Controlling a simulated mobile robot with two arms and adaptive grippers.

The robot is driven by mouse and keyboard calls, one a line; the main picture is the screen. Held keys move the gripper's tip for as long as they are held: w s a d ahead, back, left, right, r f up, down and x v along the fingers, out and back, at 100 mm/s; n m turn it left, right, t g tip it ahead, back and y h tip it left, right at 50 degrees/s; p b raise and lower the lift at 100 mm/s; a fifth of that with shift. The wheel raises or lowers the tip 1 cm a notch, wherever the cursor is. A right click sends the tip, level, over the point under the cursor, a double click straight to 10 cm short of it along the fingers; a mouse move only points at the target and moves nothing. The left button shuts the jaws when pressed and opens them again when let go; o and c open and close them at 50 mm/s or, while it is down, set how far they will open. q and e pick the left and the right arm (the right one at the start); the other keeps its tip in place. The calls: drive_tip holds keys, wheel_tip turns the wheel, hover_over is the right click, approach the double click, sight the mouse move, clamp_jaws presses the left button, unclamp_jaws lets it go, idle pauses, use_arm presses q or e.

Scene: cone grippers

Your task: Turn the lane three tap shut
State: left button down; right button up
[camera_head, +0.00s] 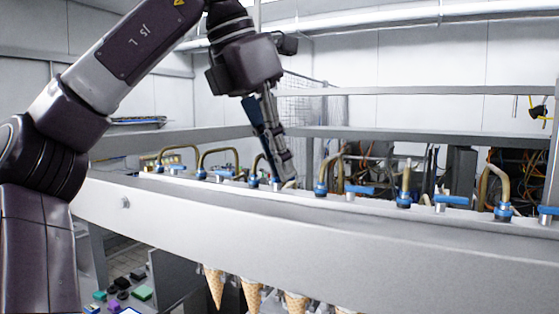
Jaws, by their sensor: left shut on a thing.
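A row of brass pipes with blue-handled taps stands along the top of a white beam. My left gripper (286,178) reaches down from above, pointing down and slightly right, to the third blue tap (254,182) from the left. It is shut on this tap's handle, which its fingers mostly hide. I cannot tell how far the handle is turned. The neighbouring tap handles (222,175) and (360,190) show on either side. My right gripper is out of view.
The white beam (300,225) runs across the front. Several ice-cream cones (252,294) hang below it. A grey rail (400,140) and loose cables (520,170) lie behind the taps. A lower surface with coloured blocks (142,292) shows at bottom left.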

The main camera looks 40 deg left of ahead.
use_arm(q)
drive_tip(key=shift+n, duration=0.4)
drive_tip(key=n+y, duration=0.1)
drive_tip(key=n, duration=0.1)
drive_tip(key=shift+r+n, duration=0.1)
drive_tip(key=shift+n, duration=0.2)
drive_tip(key=shift+a+n+y, duration=0.1)
drive_tip(key=shift+n+y, duration=0.6)
drive_tip(key=shift+n, duration=0.7)
drive_tip(key=c, duration=2.1)
unclamp_jaws()
drive_tip(key=a+v, duration=0.1)
drive_tip(key=v, duration=0.6)
drive_tip(key=shift+d, duration=0.5)
drive_tip(key=shift+s+r, duration=0.15)
drive_tip(key=shift+s, duration=0.05)
